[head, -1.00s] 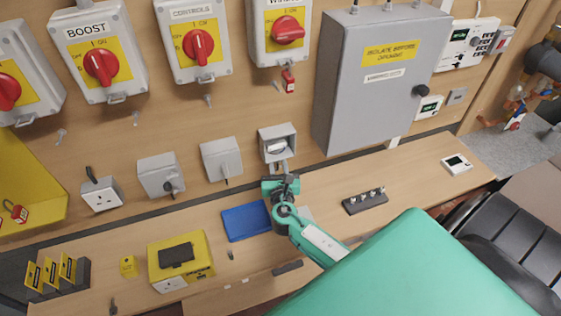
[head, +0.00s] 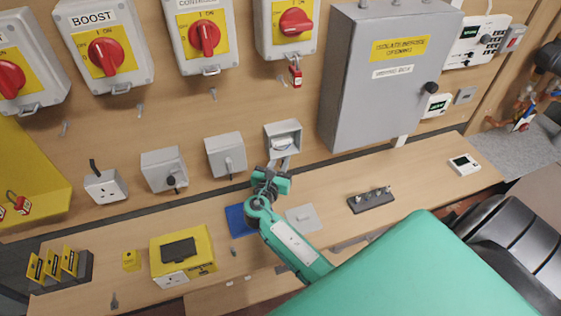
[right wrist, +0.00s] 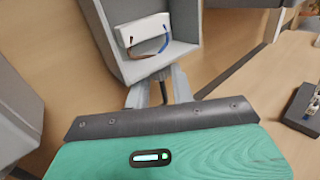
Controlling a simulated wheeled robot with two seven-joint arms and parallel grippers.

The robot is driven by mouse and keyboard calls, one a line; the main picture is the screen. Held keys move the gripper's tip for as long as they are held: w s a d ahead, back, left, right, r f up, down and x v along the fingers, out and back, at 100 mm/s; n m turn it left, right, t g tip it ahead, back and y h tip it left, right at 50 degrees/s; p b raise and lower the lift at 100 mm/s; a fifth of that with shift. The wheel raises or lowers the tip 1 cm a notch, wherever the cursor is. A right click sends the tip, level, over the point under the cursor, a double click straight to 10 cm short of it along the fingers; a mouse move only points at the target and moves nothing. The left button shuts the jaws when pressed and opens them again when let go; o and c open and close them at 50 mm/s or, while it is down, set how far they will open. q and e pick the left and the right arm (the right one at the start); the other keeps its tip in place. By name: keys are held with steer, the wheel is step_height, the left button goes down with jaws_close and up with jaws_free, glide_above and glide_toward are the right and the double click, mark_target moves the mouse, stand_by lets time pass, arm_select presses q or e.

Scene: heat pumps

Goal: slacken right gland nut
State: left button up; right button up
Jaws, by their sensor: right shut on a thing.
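An open grey box (head: 283,137) on the back board shows a white terminal block with brown and blue wires in the right wrist view (right wrist: 148,32). My right gripper (head: 281,166) is just below this box. In the right wrist view the pale fingers of my right gripper (right wrist: 162,90) are at the box's underside, shut on the right gland nut, which they mostly hide. A dark slim part shows between the fingers. Two closed grey boxes (head: 226,155) and (head: 164,169) hang to the left, each with a fitting below. My left gripper is out of view.
A grey lid (head: 302,218) lies on the bench beside my right arm, and a blue mat (head: 236,220) lies partly behind it. A large grey enclosure (head: 375,85) is to the right. A yellow unit (head: 182,256) stands at left.

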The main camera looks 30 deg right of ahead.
steer(key=shift+r, duration=0.1)
steer(key=o, duration=1)
